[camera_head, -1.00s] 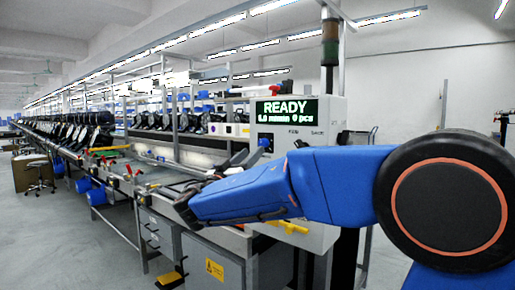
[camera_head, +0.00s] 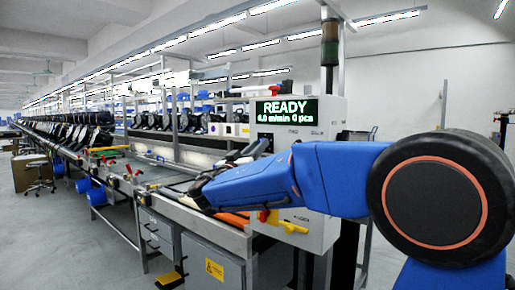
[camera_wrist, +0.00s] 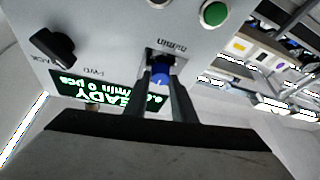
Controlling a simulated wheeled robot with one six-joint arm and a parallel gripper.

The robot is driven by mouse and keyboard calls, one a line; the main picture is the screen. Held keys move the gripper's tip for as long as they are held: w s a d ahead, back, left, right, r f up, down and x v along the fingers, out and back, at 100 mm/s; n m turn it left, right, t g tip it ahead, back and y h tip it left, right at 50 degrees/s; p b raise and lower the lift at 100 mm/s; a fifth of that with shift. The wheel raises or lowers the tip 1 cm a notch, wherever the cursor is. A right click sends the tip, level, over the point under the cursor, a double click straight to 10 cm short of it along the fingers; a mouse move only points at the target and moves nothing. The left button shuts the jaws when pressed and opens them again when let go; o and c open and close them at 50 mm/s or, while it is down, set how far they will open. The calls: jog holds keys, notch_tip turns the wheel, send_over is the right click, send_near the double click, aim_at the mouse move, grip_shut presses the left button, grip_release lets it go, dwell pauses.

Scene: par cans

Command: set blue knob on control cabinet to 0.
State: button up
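The control cabinet (camera_head: 330,165) stands right of centre in the head view, with a lit READY display (camera_head: 287,111). Its printed panel (camera_wrist: 110,35) fills the top of the wrist view, where lettering appears upside down. The blue knob (camera_wrist: 161,76) lies between the two dark fingers of my gripper (camera_wrist: 161,62). The fingers lie along both sides of it with no clear gap, so my gripper looks shut on it. In the head view my gripper (camera_head: 257,150) covers the knob. The knob's pointer and scale are not readable.
A black selector knob (camera_wrist: 52,46) is on the same panel, and a green button (camera_wrist: 214,13) sits close to my gripper. A yellow handle (camera_head: 284,226) projects low on the cabinet. The conveyor line (camera_head: 150,170) runs away to the left.

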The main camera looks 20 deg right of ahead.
jog(key=shift+n, duration=0.5)
jog(key=n+g+y, duration=0.2)
jog(key=n, duration=0.6)
jog(key=r+n+g+y, duration=0.1)
jog(key=n+y, duration=0.1)
jog(key=n, duration=0.7)
jog(key=n+g+y, duration=0.2)
jog(key=n, duration=0.6)
jog(key=shift+r+n+g+y, duration=0.15)
jog(key=shift+n+g+y, duration=0.15)
jog(key=shift+n+y, duration=0.1)
jog(key=o, duration=1.1)
jog(key=shift+c, duration=0.2)
jog(key=shift+r, duration=0.1)
